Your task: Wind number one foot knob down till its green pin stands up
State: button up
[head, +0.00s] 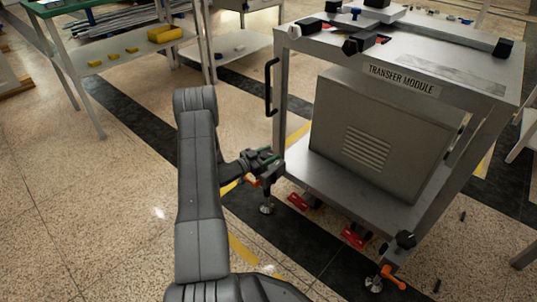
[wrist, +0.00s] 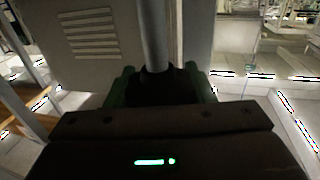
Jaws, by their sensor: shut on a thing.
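The transfer module (head: 335,185) is a grey metal cart with a labelled top. My gripper (head: 271,168) is at its near left corner post, just above a levelling foot (head: 266,208). In the wrist view, the green fingers of my gripper (wrist: 160,88) are shut on a dark foot knob (wrist: 153,82), one on each side. A grey round post (wrist: 153,35) rises above the knob. No number and no raised green pin can be made out there; my gripper hides much of this knob.
Another corner has a black knob (head: 405,239), an orange lever (head: 392,277) and a foot (head: 374,284). Red parts (head: 354,237) sit under the lower shelf. A bench (head: 120,50) with yellow blocks stands at the back left. The floor left of my arm is clear.

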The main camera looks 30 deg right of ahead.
jog(key=m+g, duration=0.2)
jog(key=g, duration=0.1)
jog(key=m+g, duration=0.1)
jog(key=g, duration=0.1)
jog(key=m+g, duration=0.2)
jog(key=g, duration=0.1)
jog(key=shift+s+m+g+y, duration=0.25)
jog(key=shift+m+g+y, duration=0.05)
jog(key=shift+y, duration=0.1)
jog(key=m+g+y, duration=0.2)
jog(key=g, duration=0.1)
jog(key=m+g+y, duration=0.1)
jog(key=m+g, duration=0.1)
jog(key=g, duration=0.1)
jog(key=shift+s+a+m+y, duration=0.15)
jog(key=shift+s+m+y, duration=0.05)
jog(key=shift+m+y, duration=0.2)
jog(key=shift+g, duration=0.5)
jog(key=o, duration=1)
